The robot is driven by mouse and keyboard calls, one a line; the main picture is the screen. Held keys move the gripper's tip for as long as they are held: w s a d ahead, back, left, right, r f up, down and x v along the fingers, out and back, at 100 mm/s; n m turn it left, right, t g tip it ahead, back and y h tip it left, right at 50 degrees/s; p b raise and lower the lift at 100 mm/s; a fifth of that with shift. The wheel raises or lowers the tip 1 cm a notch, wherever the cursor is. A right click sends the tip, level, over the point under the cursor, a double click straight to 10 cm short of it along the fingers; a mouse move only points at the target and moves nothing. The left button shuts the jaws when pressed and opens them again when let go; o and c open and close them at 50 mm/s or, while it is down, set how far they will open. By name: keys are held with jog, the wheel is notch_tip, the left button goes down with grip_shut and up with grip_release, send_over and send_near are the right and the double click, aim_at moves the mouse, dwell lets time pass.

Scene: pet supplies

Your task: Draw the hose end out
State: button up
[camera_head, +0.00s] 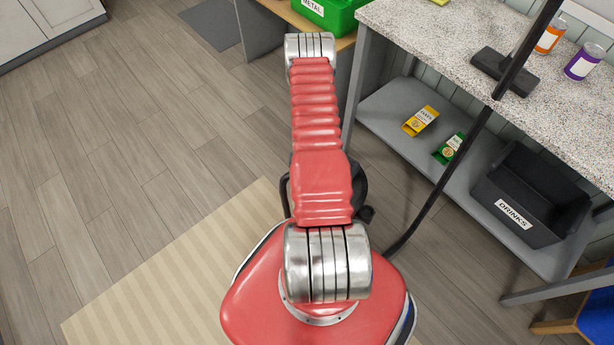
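A black tube or hose (452,175) runs from the upper right, past the front of the counter, down to the floor beside my red body. Its upper part (533,42) is straight and passes in front of a flat black block (505,72) on the speckled counter. I cannot tell whether the tube and block are joined. The tube's lower end is hidden behind my body, and its top leaves the picture. I cannot tell which part is the hose end. My red arm reaches away toward the top middle, and my gripper is not in view.
The counter (425,22) holds an orange-labelled can (550,37) and a purple-labelled can (583,62). The shelf (385,108) below holds a yellow box (420,121), a green box (449,148) and a black DRINKS bin (530,195). A green METAL bin (335,15) stands behind. The left floor is clear.

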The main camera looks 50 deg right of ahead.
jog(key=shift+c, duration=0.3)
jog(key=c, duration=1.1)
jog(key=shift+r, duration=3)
